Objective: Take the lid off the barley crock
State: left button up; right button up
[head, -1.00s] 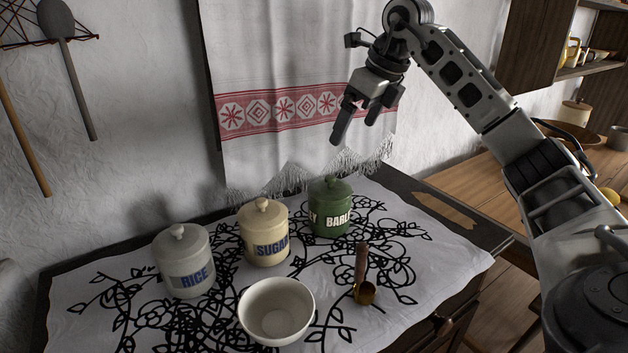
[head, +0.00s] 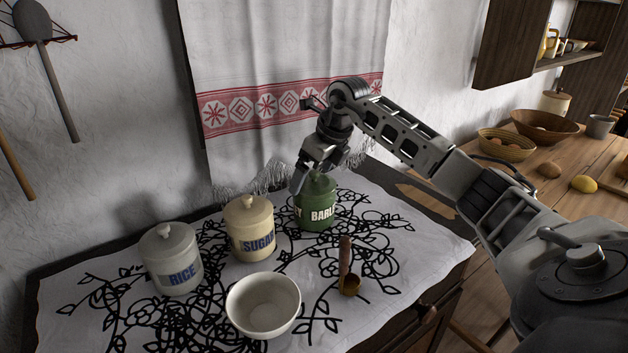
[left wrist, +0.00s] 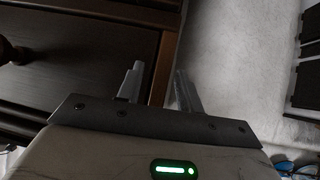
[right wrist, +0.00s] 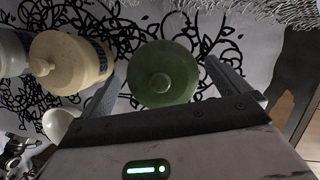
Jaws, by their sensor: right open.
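The green barley crock (head: 317,214) stands upright on the white cloth, beside the cream sugar crock. Its green lid (head: 318,184) with a round knob is on it. My right gripper (head: 313,184) is open at the lid, coming from above and behind. In the right wrist view the lid (right wrist: 163,74) lies between the two spread fingers (right wrist: 172,85), with a gap on the right; contact cannot be told. My left gripper (left wrist: 158,88) shows only in its own wrist view, fingers apart and empty, near a dark wooden cabinet.
The sugar crock (head: 250,232) and the white rice crock (head: 172,262) stand to the left. A white bowl (head: 264,305) and a scoop with a wooden handle (head: 346,268) lie in front. A patterned towel (head: 270,100) hangs behind. Cloth on the right is clear.

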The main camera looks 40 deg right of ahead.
jog(key=shift+f, duration=0.15)
jog(key=c, duration=0.8)
jog(key=shift+w, duration=0.1)
